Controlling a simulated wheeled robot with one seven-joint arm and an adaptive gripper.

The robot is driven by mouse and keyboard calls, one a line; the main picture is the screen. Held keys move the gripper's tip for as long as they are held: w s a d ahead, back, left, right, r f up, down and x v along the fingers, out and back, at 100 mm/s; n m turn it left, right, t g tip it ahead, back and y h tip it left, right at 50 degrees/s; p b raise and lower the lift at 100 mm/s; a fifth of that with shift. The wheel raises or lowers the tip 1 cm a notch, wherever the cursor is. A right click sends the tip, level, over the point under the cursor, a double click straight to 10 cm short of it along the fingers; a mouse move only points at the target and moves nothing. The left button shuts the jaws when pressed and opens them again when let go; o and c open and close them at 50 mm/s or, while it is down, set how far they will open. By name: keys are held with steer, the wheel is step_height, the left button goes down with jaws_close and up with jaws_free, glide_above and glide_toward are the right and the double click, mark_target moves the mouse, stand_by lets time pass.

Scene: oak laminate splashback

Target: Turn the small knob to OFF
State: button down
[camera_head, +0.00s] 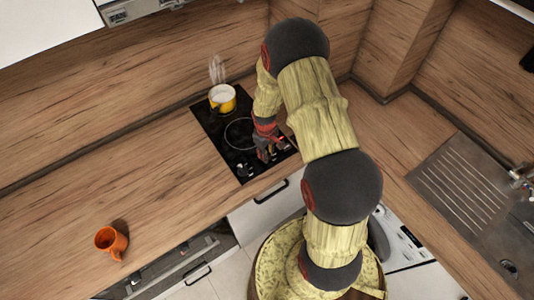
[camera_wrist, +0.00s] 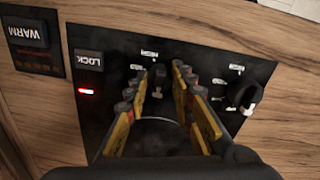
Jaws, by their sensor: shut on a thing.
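A small dark knob (camera_wrist: 157,78) sits on the black control panel (camera_wrist: 115,55) in the wrist view, with small white labels around it. My gripper (camera_wrist: 163,85) is shut on this knob, one finger on each side. Its pointer and setting are too dark and small to read. A second, larger-looking black knob (camera_wrist: 243,94) with a white mark is to the right, outside the fingers. In the head view my gripper (camera_head: 265,152) is down at the front part of the black hob (camera_head: 212,124) and hides the held knob.
A LOCK button (camera_wrist: 89,60) with a red light below it and a WARM switch (camera_wrist: 28,32) lie left of the knobs. A steaming yellow pot (camera_head: 222,98) stands at the hob's back. An orange mug (camera_head: 110,241) is on the left counter; a sink (camera_head: 486,200) is at right.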

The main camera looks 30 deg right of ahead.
steer(key=shift+w, duration=0.1)
steer(key=c, duration=1.5)
jaws_free()
steer(key=shift+r, duration=0.1)
step_height(320, 180, up, 12)
steer(key=shift+a, duration=0.3)
